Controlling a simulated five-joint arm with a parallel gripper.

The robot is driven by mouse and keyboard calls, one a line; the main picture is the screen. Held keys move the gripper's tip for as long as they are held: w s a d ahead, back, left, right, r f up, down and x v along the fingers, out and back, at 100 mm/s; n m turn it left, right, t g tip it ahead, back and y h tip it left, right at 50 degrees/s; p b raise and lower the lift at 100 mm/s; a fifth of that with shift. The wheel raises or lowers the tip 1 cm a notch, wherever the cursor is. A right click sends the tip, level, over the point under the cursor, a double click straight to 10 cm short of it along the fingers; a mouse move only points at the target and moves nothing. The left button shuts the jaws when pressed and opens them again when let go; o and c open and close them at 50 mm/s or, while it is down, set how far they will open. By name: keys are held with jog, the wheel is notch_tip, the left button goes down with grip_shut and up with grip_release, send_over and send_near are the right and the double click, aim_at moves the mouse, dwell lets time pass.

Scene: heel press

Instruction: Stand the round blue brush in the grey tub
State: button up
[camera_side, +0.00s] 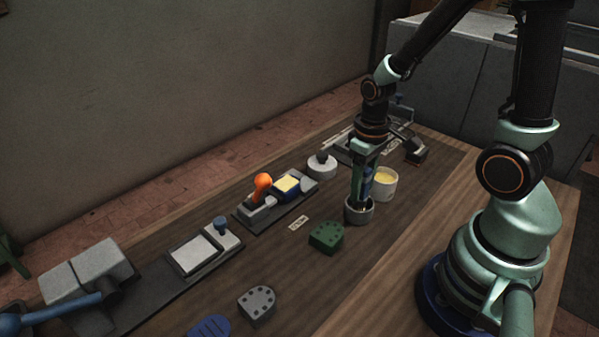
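My gripper (361,196) points down at the grey tub (359,216), a small round cup standing on the table. A narrow strip of blue, the round blue brush (368,181), shows upright between the gripper's fingers, which look closed on it. The fingers hide most of the brush. Its lower end and the fingertips are at the tub's mouth. I cannot tell whether the brush touches the tub's floor.
A green block (326,237) lies in front-left. A round grey-white piece (321,166) and an orange-knobbed fixture (262,190) are farther left. The right-hand table strip is clear.

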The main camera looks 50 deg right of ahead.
dwell(0.3)
notch_tip(320, 180, up, 12)
jog(key=shift+r, duration=0.15)
jog(key=w+a+r+t, duration=0.1)
jog(key=a+r+t, duration=0.4)
jog(key=r, duration=0.1)
jog(key=shift+t, duration=0.3)
